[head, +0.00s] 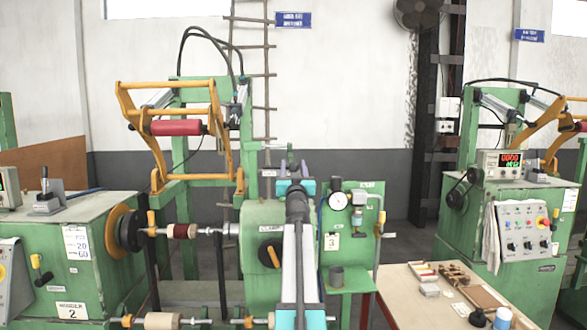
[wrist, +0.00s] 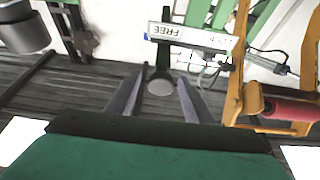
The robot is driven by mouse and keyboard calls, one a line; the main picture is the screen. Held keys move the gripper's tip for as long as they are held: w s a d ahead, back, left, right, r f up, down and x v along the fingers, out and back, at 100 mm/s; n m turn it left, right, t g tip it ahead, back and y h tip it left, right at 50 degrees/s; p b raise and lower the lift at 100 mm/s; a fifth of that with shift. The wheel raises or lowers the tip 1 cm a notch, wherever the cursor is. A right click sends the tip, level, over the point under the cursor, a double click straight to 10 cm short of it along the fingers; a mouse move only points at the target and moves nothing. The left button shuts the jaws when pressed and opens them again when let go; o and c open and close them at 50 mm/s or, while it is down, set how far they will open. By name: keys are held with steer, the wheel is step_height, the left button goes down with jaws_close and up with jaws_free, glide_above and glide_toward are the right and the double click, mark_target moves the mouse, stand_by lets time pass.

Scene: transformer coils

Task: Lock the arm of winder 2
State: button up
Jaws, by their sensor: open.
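Winder 2 (head: 72,268) is the green machine at left, marked with its number. Its orange swing arm (head: 165,86) stands raised with a red roller (head: 176,128). In the wrist view, the orange arm (wrist: 238,65) and roller (wrist: 295,110) are at right. A dark lever with a round grey knob (wrist: 159,87) shows between the fingers of my gripper (wrist: 160,76), which is open. I cannot tell whether the fingers touch it. A white plate (wrist: 190,34) behind it reads FREE, upside down. In the head view, my wrist hides most of the lever.
A green panel with a gauge (head: 340,201) stands right of my arm. A wooden table (head: 400,295) with small parts is at lower right. Another green winder (head: 465,225) stands at far right. Spindles with spools (head: 181,231) lie left of my arm.

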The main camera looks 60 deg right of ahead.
jaws_close()
steer(key=shift+w+a+f+b, duration=0.1)
steer(key=shift+f+b, duration=0.05)
steer(key=shift+b, duration=0.35)
